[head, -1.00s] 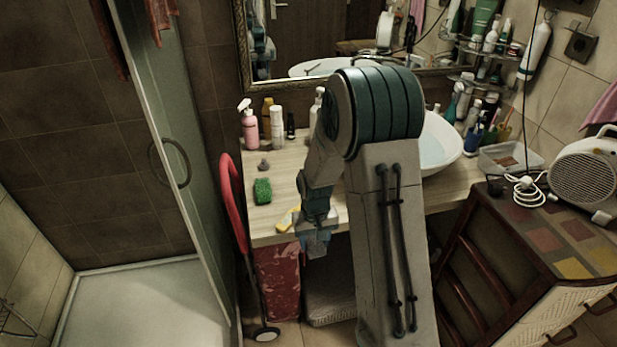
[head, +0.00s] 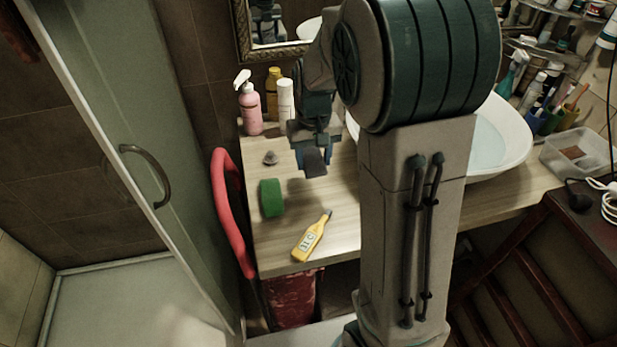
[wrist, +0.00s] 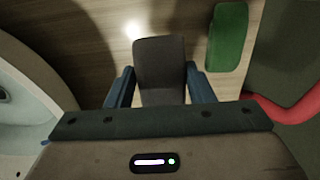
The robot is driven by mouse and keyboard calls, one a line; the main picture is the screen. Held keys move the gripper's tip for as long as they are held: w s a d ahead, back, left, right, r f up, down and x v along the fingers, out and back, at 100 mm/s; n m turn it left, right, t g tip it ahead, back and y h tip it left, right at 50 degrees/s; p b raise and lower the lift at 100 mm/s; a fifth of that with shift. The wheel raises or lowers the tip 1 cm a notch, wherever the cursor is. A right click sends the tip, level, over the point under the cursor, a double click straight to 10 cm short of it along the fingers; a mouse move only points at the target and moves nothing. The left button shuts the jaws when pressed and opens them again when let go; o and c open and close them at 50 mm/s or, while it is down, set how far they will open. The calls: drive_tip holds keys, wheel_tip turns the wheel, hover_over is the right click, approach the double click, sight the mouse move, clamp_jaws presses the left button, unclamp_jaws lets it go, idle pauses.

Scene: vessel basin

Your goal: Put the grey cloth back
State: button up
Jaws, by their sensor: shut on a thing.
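My gripper (head: 314,150) is above the left part of the wooden counter, pointing down. It is shut on the grey cloth (head: 314,163), a small dark grey, flat piece. In the wrist view the grey cloth (wrist: 160,66) fills the space between the two blue fingers and sticks out past their tips, over the wood surface. I cannot tell whether its lower edge touches the counter.
A green sponge (head: 271,198), a yellow bottle (head: 311,237) and a small grey lump (head: 270,158) lie on the counter (head: 345,208). A pink pump bottle (head: 250,108) and other bottles stand behind. The basin (head: 500,140) is right. A red handle (head: 228,215) rises at the left edge.

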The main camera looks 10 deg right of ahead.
hover_over(314, 193)
wheel_tip(314, 193, down, 5)
drive_tip(key=shift+f, duration=2.05)
drive_tip(key=shift+f, duration=0.2)
drive_tip(key=o, duration=0.9)
drive_tip(key=shift+r, duration=0.1)
